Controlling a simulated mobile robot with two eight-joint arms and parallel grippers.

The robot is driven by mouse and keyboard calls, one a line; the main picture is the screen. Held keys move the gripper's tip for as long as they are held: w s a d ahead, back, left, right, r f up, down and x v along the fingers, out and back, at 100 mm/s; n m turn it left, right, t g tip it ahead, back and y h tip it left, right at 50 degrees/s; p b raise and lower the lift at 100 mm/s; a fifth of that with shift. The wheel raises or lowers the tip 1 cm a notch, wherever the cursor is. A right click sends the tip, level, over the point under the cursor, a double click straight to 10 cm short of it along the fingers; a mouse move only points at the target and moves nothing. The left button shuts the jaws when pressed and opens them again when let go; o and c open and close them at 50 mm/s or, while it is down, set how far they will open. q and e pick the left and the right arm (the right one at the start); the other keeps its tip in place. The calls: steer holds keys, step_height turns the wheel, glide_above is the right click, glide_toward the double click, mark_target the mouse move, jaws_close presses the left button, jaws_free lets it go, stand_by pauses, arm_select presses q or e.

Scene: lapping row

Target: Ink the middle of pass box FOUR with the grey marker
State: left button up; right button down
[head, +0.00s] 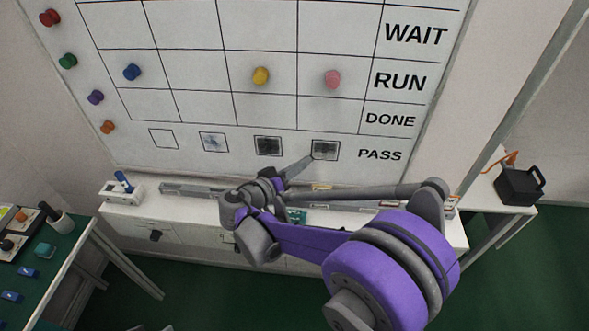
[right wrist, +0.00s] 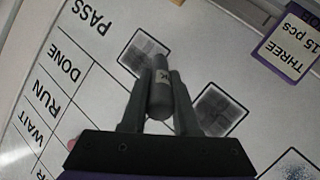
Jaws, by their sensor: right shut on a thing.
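Pass box FOUR (head: 325,150) is the rightmost square of the PASS row on the whiteboard, with dark grey ink across its middle. It also shows in the right wrist view (right wrist: 133,47), partly covered by the marker. My right gripper (head: 282,180) is shut on the grey marker (right wrist: 160,92), whose far end overlaps the lower part of the box. I cannot tell if the tip touches the board. My left gripper is not in view.
Pass box three (head: 268,146) is dark-inked, box two (head: 213,141) bluish, and box one (head: 163,138) blank. Coloured magnets sit on the whiteboard (head: 200,70). A cabinet (head: 190,231) stands below. A card reading THREE (right wrist: 292,42) shows in the wrist view.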

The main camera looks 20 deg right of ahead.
steer(key=shift+w+d, duration=0.35)
steer(key=shift+w, duration=0.2)
steer(key=shift+s, duration=0.1)
steer(key=shift+s+d, duration=1.9)
steer(key=shift+d, duration=1.2)
steer(key=shift+w+a, duration=0.65)
steer(key=shift+a, duration=0.4)
steer(key=shift+w+a, duration=0.7)
steer(key=shift+a, duration=0.4)
steer(key=shift+w+a, duration=0.65)
steer(key=shift+a, duration=0.4)
steer(key=shift+s, duration=0.1)
steer(key=shift+s+a, duration=0.5)
steer(key=shift+s, duration=0.35)
steer(key=shift+s+a, duration=0.55)
steer(key=shift+s, duration=0.3)
steer(key=shift+s+a, duration=0.5)
steer(key=shift+s, duration=0.35)
